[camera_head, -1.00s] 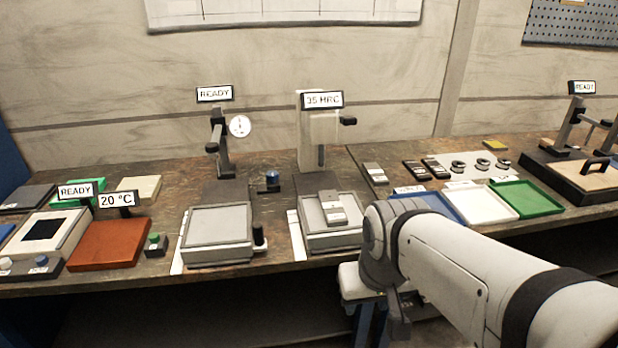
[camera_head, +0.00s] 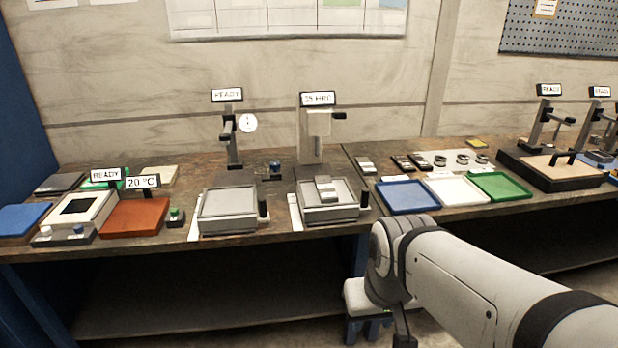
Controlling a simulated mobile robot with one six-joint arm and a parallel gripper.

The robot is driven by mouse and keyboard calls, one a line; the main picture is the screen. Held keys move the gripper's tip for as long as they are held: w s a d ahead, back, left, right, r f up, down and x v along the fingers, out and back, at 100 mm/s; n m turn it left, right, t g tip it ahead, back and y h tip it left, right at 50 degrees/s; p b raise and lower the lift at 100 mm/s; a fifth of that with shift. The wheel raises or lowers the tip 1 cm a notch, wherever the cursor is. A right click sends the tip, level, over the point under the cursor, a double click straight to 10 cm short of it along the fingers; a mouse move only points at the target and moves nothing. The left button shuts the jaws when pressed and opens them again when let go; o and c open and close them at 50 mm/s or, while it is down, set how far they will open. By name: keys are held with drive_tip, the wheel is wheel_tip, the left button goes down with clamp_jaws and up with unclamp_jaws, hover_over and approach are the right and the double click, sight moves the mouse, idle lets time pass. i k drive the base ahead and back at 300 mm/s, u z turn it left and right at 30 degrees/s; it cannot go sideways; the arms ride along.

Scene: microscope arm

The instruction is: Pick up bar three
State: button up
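Several small grey metal bars show. One bar (camera_head: 327,189) lies on the grey plate of the hardness tester (camera_head: 327,214), whose sign seems to read 35 HRC. Another bar (camera_head: 366,165) lies on the bench to the right of the tester. Two darker bars, one of them here (camera_head: 403,163), lie further right behind the blue tray. No number can be read on any bar, so I cannot tell which is bar three.
Blue (camera_head: 407,197), white (camera_head: 455,190) and green (camera_head: 499,185) trays line the bench front, right of the tester. A dial gauge stand (camera_head: 231,140) stands left of the tester. A brown plate (camera_head: 135,217) lies further left. The floor before the bench is partly open.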

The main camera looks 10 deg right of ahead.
sight(327, 193)
drive_tip(key=z, duration=0.25)
drive_tip(key=i, duration=1.05)
drive_tip(key=z, duration=0.2)
